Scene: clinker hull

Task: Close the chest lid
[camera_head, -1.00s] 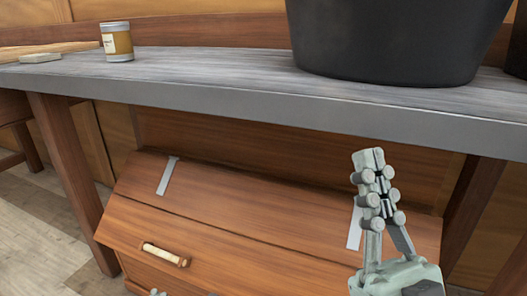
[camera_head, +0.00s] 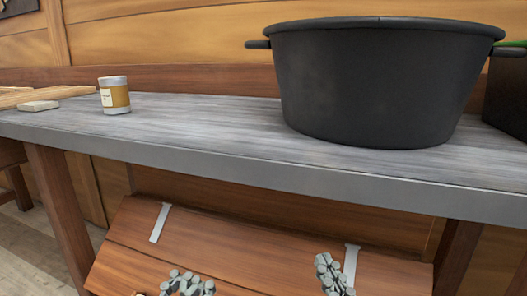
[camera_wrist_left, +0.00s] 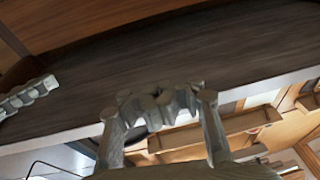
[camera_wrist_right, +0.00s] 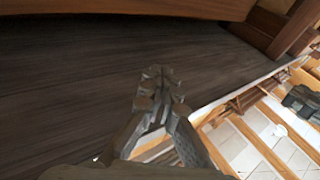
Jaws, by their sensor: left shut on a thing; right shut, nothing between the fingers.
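The brown wooden chest lid (camera_head: 250,262) slopes under the bench in the head view, with two grey metal straps (camera_head: 159,222) near its top. Its front edge is cut off by the picture, so I cannot tell whether it is fully down. My left gripper (camera_head: 187,284) is in front of the lid's lower left part. It also shows in the left wrist view (camera_wrist_left: 160,103), its fingers drawn together; what is between them cannot be made out. My right gripper (camera_head: 328,265) is shut and empty in front of the lid near the right strap; it also shows in the right wrist view (camera_wrist_right: 158,85).
The grey bench top (camera_head: 200,135) overhangs the chest, with a wooden leg (camera_head: 58,215) at the left. On it stand a large black pot (camera_head: 375,90), a jar with a yellow label (camera_head: 115,97) and a small pale block (camera_head: 38,106).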

